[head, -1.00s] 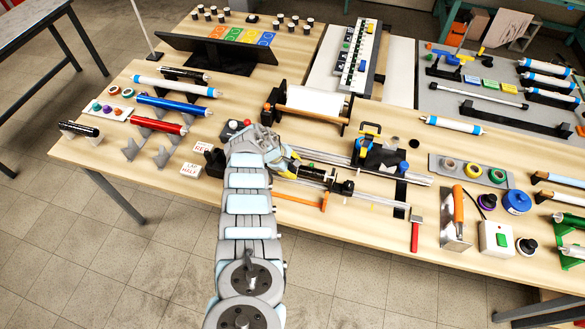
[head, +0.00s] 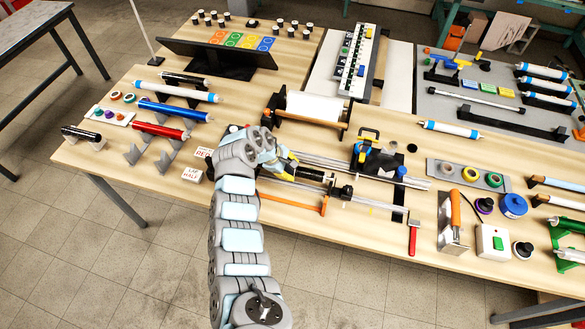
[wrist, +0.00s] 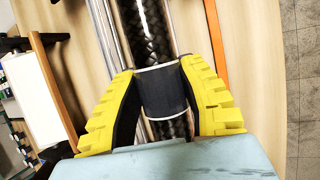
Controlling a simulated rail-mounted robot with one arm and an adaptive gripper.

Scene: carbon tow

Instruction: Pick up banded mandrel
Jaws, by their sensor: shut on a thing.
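The banded mandrel (wrist: 146,30) is a black braided rod with a smooth dark band (wrist: 162,92) edged by thin white lines. In the wrist view it runs between the yellow fingers of my gripper (wrist: 158,72), which are shut around it at the band. In the head view the mandrel (head: 312,174) shows as a short black length to the right of my gripper (head: 287,163), along the metal rails of the winding bench. My gripper and wrist hide its left part. I cannot tell whether it is clear of its supports.
Metal rails (head: 335,163) run beside the mandrel, with a black carriage (head: 345,191) at its right end. An orange bar (head: 290,203) lies in front. A roll stand (head: 312,108) stands behind. Blue and red tubes (head: 160,131) rest on stands at the left.

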